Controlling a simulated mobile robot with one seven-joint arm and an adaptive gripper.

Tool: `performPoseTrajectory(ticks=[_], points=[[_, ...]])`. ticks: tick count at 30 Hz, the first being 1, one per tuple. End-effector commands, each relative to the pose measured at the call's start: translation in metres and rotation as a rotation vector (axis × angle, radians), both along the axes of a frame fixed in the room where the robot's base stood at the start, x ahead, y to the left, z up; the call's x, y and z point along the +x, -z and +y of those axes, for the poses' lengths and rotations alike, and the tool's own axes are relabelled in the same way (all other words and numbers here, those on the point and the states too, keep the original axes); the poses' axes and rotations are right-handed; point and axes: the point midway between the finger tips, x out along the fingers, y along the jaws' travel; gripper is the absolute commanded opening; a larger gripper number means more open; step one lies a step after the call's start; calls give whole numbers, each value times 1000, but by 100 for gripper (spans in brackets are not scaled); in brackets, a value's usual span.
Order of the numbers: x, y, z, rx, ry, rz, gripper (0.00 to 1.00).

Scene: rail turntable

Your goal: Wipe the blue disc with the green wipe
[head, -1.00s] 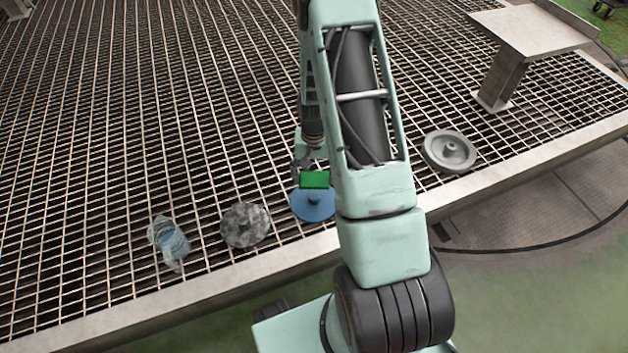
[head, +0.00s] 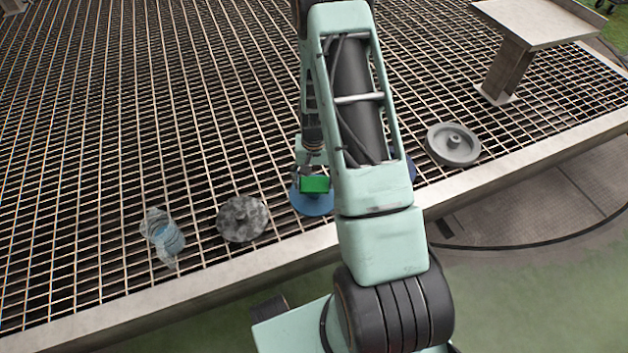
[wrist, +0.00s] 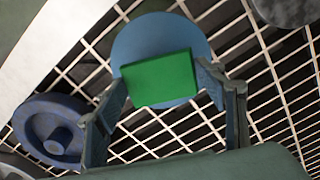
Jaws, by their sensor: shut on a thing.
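My gripper (wrist: 160,88) is shut on the green wipe (wrist: 158,72), a flat bright green block held between its two fingers. The wipe also shows in the head view (head: 314,184). The blue disc (head: 308,204) lies on the grating below, partly hidden by the wipe and my arm. In the wrist view the disc (wrist: 150,32) shows behind the far edge of the wipe, its hub covered. I cannot tell whether the wipe touches the disc.
A grey wheel (head: 453,146) lies right of my arm. A dark blue wheel (wrist: 50,130) is mostly behind my arm in the head view. A mottled grey disc (head: 242,218) and a clear container with blue contents (head: 166,238) lie to the left. A metal stand (head: 530,25) is far right.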

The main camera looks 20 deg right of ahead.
Motion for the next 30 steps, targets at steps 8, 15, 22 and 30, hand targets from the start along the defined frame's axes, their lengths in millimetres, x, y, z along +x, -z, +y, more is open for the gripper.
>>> performPoseTrajectory(ticks=[8, 15, 22, 30], points=[[0, 0, 0, 0, 0, 0, 45], [0, 3, 0, 0, 0, 0, 45], [0, 6, 0, 0, 0, 0, 45], [0, 10, 0, 0, 0, 0, 45]])
